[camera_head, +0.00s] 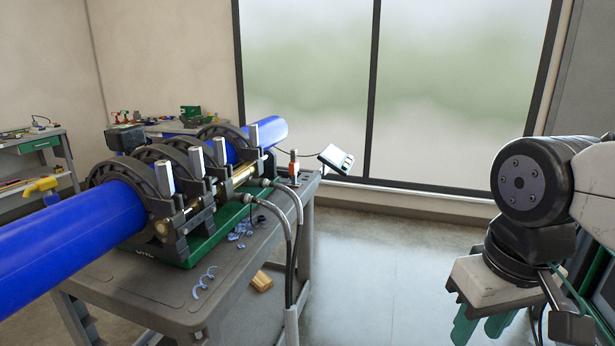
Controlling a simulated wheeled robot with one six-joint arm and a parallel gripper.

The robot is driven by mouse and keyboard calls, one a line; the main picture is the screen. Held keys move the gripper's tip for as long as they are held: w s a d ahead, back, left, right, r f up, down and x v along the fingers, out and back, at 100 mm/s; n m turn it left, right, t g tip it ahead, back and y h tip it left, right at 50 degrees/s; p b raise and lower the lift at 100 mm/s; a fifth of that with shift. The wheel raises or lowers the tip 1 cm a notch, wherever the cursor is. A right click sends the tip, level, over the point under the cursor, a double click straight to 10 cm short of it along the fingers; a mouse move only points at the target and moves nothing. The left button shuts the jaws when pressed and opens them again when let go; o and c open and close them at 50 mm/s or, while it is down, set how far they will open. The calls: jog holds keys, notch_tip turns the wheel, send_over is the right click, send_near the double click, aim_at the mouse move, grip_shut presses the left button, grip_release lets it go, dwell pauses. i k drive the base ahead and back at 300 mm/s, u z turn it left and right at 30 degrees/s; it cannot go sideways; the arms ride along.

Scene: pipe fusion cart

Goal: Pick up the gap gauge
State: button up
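I cannot tell for sure which thing is the gap gauge. A small yellow-tan stepped block (262,281) shows by the right edge of the grey cart (222,291); whether it lies on the top or lower down is unclear. A small upright piece with an orange part (293,166) stands at the cart's far right corner. My gripper (484,328) is at the bottom right, well to the right of the cart. Its green fingers point down, apart, with nothing seen between them. The fingertips are partly cut off by the frame.
A blue pipe (70,238) lies through the black clamp rings of the fusion machine (195,190). Grey hoses (289,222) hang over the cart's right side. Blue shavings (203,281) lie on the cart top. Open floor (390,270) lies between cart and arm.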

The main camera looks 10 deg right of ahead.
aim_at(293, 167)
jog(key=z, duration=0.75)
jog(key=i, duration=1.4)
jog(key=z, duration=0.4)
jog(key=i, duration=1.3)
jog(key=u, duration=1.2)
jog(key=i, duration=1.05)
jog(key=u, duration=0.9)
